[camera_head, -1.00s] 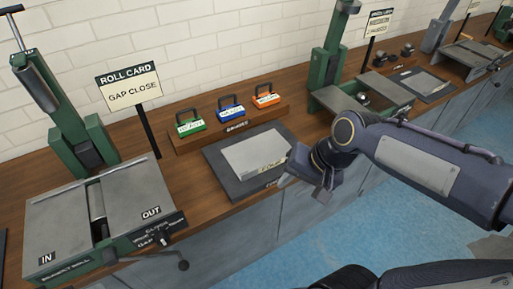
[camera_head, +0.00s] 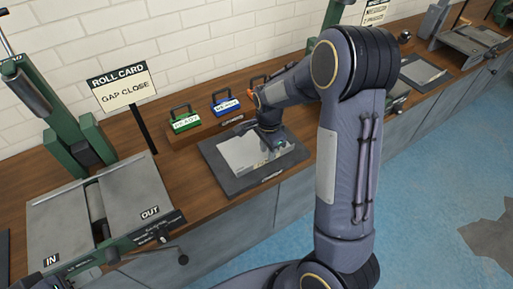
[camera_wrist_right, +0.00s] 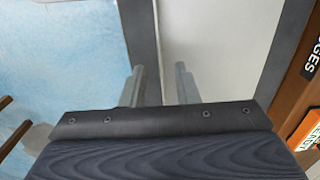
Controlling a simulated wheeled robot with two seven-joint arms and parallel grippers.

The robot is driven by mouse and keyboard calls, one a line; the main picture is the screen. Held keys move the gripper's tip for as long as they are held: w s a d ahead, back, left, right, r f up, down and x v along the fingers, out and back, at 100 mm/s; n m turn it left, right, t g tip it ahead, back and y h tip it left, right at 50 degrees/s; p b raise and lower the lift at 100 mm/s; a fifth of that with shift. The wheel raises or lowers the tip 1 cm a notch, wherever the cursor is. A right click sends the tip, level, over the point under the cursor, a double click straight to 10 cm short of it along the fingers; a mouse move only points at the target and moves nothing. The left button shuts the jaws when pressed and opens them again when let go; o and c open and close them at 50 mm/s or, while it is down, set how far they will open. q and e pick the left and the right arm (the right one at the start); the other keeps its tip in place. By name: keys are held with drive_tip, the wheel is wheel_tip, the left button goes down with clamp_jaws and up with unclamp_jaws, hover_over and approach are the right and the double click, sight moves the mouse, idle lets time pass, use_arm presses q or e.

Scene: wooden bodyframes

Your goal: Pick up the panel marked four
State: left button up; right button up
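The panel (camera_head: 245,152) is a flat light grey sheet lying on a dark mat (camera_head: 222,178) on the bench. A marking seen on it earlier is now covered by my right gripper. My right gripper (camera_head: 277,147) is low over the panel's right part, pointing down. In the right wrist view, its two fingers (camera_wrist_right: 156,82) are apart with nothing held between them. The edge of the panel (camera_wrist_right: 215,45) runs up between and beyond the fingers there. Whether they touch the panel cannot be told. My left gripper is not in view.
Green (camera_head: 184,122) and blue (camera_head: 226,106) handled blocks stand on a wooden rack behind the mat; an orange one (camera_head: 257,83) is partly hidden by my arm. A roller machine (camera_head: 140,195) and a "GAP CLOSE" sign (camera_head: 124,90) stand at left.

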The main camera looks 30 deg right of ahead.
drive_tip(key=shift+f, duration=1.3)
clamp_jaws()
drive_tip(key=shift+r, duration=0.1)
